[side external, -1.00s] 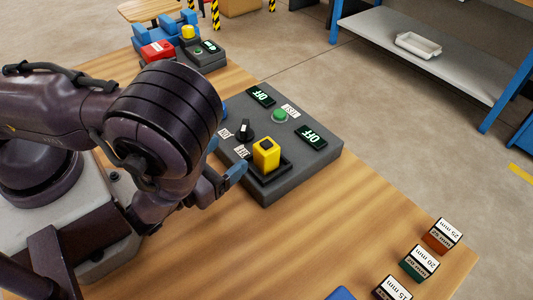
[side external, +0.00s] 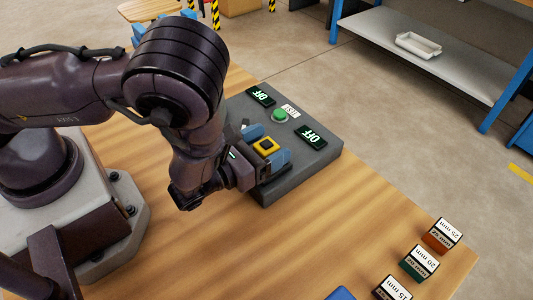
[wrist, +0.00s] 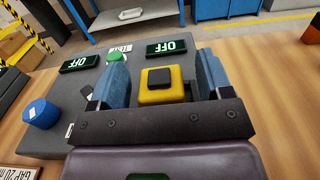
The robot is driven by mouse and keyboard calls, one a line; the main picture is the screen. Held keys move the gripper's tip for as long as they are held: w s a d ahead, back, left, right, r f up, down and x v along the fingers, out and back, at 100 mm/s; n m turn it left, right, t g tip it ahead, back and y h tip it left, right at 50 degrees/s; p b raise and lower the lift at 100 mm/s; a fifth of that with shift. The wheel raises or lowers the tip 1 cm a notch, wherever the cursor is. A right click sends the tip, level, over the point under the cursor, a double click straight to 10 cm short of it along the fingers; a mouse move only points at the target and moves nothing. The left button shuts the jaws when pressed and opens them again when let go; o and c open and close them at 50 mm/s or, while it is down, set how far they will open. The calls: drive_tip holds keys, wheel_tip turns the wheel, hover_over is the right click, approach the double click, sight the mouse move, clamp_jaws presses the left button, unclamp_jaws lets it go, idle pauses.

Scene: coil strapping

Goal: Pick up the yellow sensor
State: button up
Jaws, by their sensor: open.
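The yellow sensor (side external: 267,146) is a small yellow block with a black square on its face. It sits on the grey control box, near the box's front edge. My gripper (side external: 266,145) is open, with one blue finger on each side of the sensor. In the wrist view the sensor (wrist: 161,86) stands between the two fingers (wrist: 160,80). I cannot tell whether either finger touches it. Its lower part is hidden by my gripper.
The grey control box (side external: 312,170) carries a green button (side external: 280,116) and two displays reading OFF. A blue round knob (wrist: 41,113) shows in the wrist view. Labelled blocks (side external: 419,263) stand at the table's front right. The wood between is clear.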

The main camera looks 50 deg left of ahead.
drive_tip(key=c, duration=1.1)
drive_tip(key=shift+c, duration=0.2)
